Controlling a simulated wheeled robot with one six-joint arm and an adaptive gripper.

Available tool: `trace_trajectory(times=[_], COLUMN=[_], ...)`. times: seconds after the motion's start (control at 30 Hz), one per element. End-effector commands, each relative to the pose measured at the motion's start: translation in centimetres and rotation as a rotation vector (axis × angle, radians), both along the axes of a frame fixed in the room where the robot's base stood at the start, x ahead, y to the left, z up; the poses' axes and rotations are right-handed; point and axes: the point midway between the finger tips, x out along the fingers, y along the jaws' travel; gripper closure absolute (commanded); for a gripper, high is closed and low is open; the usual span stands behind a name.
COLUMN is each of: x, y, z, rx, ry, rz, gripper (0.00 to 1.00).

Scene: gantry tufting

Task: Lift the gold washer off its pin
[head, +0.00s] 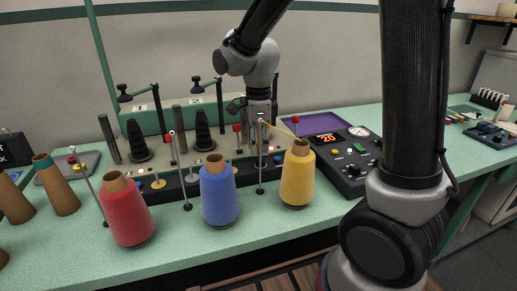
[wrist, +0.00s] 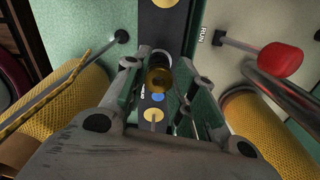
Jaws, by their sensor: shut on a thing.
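The gold washer (wrist: 158,78) shows in the wrist view as a small brassy ring with a dark centre, between the two fingertips. My gripper (wrist: 160,68) is shut on it, one finger at each side. Whether a pin still passes through the washer cannot be told. In the head view my gripper (head: 259,138) points down over the dark strip at the back of the bench, behind the yellow cone. Its fingertips and the washer are hard to make out there.
Red (head: 127,212), blue (head: 219,195) and yellow (head: 297,178) thread cones stand in front of the strip. Thin upright rods rise between them. A yellow thread crosses near my gripper. A control box (head: 345,160) sits to the right.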

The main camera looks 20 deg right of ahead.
Motion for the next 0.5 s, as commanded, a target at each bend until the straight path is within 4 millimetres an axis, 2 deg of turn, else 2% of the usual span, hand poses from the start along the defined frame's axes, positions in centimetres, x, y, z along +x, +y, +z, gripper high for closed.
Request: trace_trajectory(times=[0.5], x=[0.0], y=[0.0], z=[2.9], rx=[0.0], ry=[0.0], rz=[0.0], gripper=[0.97])
